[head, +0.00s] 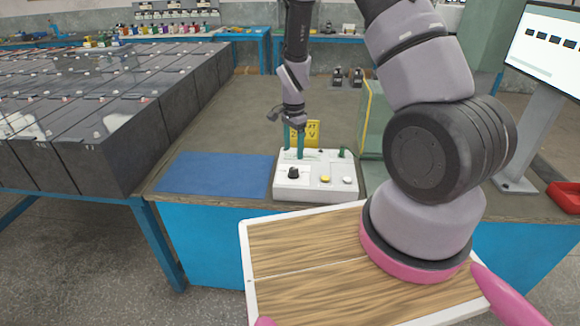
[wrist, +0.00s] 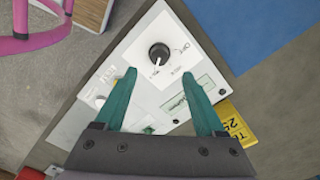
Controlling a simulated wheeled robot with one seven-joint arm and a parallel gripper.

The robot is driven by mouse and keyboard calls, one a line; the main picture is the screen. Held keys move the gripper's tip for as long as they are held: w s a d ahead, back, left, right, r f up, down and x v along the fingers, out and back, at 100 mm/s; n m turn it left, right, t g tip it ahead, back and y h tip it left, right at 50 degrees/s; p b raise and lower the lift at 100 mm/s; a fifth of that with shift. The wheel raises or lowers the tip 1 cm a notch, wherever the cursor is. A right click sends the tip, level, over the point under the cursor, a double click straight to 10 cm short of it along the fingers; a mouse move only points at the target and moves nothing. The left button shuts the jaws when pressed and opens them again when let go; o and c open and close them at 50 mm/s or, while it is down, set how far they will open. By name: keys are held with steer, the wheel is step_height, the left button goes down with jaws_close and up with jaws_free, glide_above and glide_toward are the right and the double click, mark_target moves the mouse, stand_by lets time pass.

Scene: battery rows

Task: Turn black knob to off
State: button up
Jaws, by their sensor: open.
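The black knob (head: 293,173) sits on the left of the top face of a white control box (head: 334,192). In the wrist view the knob (wrist: 158,52) is round, on a white label plate, with its white pointer mark toward the bottom of the picture. My gripper (head: 293,152) has green fingers and is open and empty, above the back of the box. In the wrist view its fingertips (wrist: 160,75) lie either side of the knob's line, just below the knob, apart from it.
The box also bears a yellow button (head: 325,179) and a white button (head: 347,180). A yellow sign (head: 313,132) stands behind it, a blue mat (head: 215,174) lies left. Rows of dark batteries (head: 100,110) fill the left; a monitor (head: 546,48) stands right.

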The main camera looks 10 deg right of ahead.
mark_target(294, 169)
step_height(294, 169, down, 8)
steer(key=shift+d+r, duration=0.1)
jaws_close()
